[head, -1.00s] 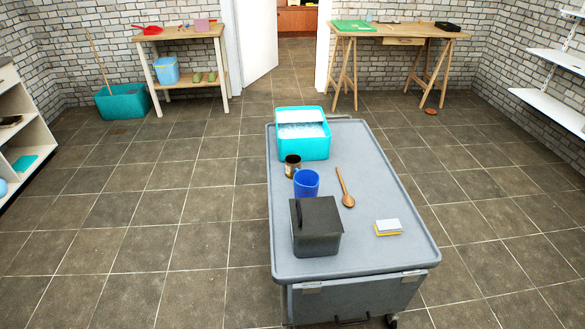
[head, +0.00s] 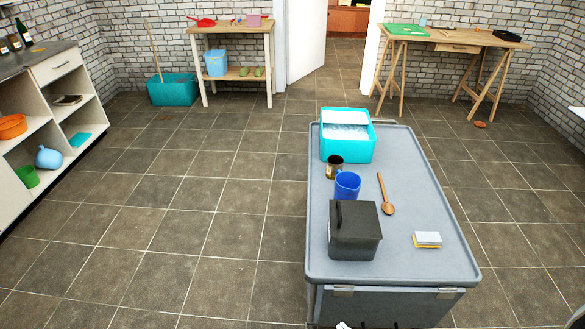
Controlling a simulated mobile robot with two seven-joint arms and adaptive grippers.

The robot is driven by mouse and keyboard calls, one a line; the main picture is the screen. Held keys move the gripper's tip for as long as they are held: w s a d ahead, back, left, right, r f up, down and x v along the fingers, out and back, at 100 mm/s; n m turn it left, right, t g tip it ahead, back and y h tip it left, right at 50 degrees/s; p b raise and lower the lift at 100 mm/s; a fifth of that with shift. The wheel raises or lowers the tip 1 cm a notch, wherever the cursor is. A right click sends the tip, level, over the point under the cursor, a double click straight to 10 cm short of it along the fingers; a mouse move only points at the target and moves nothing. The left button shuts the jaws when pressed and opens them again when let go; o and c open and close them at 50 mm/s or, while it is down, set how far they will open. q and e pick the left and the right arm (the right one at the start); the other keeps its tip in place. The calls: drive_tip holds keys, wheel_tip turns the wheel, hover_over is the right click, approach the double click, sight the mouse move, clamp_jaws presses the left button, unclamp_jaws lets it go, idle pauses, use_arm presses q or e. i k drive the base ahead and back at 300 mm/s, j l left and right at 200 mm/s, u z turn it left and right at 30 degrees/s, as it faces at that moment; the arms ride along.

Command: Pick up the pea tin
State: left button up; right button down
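A small dark-topped tin with a brownish side (head: 334,167) stands upright on the grey cart top (head: 420,255). It is the only tin-like thing I see on the cart; its label is too small to read, so I cannot tell if it is the pea tin. It stands just in front of the turquoise box and behind the blue cup.
Around the tin on the cart are a turquoise box (head: 347,150), a blue cup (head: 347,186), a dark lidded box (head: 354,231), a wooden spoon (head: 386,196) and a sponge (head: 427,239). A shelf unit (head: 62,95) stands at left. The floor (head: 190,215) between is clear.

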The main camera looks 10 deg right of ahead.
sight(335, 162)
drive_tip(key=i+j+u, duration=0.25)
drive_tip(key=i, duration=0.2)
drive_tip(key=i+l+u, duration=0.1)
drive_tip(key=i+u, duration=0.2)
drive_tip(key=i, duration=1.7)
drive_tip(key=i+j+z, duration=0.1)
drive_tip(key=i+z, duration=0.3)
drive_tip(key=i+j+z, duration=0.2)
drive_tip(key=i+z, duration=0.15)
drive_tip(key=i, duration=0.15)
drive_tip(key=z, duration=1.65)
